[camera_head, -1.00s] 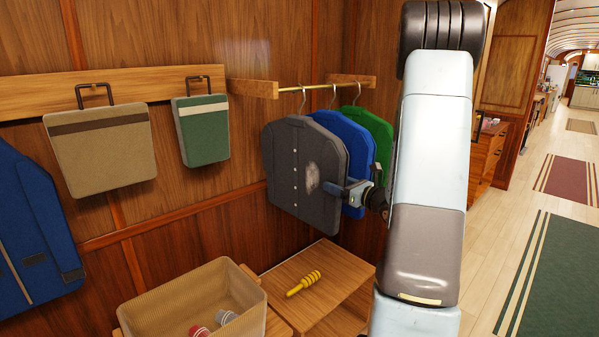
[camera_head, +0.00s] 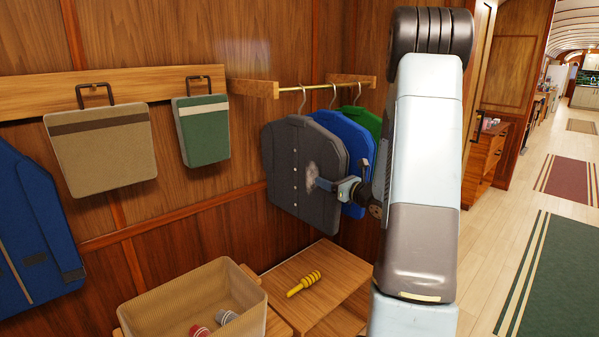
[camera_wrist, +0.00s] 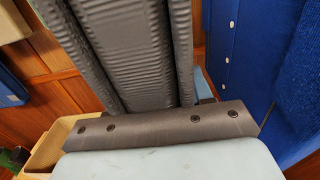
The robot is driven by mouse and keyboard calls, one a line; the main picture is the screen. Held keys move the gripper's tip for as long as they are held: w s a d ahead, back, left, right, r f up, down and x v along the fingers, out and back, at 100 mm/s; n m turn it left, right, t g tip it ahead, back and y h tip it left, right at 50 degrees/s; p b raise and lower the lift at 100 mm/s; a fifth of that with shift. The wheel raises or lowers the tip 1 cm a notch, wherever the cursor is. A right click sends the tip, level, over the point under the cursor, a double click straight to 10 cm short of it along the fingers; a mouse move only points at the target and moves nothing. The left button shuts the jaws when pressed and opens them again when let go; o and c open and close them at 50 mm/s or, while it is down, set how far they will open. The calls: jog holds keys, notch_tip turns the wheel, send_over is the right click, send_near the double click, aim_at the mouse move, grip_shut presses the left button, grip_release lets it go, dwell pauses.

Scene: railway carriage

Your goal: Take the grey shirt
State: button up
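The grey shirt (camera_head: 290,195) hangs on a hanger at the near end of the brass rail, with white buttons and a pale worn patch. In the wrist view the ribbed grey cloth of the shirt (camera_wrist: 125,45) fills the middle, directly ahead of my gripper's body. The fingertips are mostly hidden, so whether they are open or closed on the cloth is unclear.
A blue shirt (camera_head: 352,140) hangs close behind, also on the right in the wrist view (camera_wrist: 235,50). A green shirt (camera_head: 368,122) hangs beyond. Below are a wooden shelf (camera_head: 330,262) with a yellow-handled object (camera_head: 303,284) and a tan basket (camera_head: 165,295). Bags hang left.

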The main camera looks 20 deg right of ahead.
aim_at(343, 171)
jog(key=c, duration=0.8)
jog(key=shift+s+r, duration=0.1)
jog(key=shift+r, duration=2.35)
jog(key=shift+v, duration=3.5)
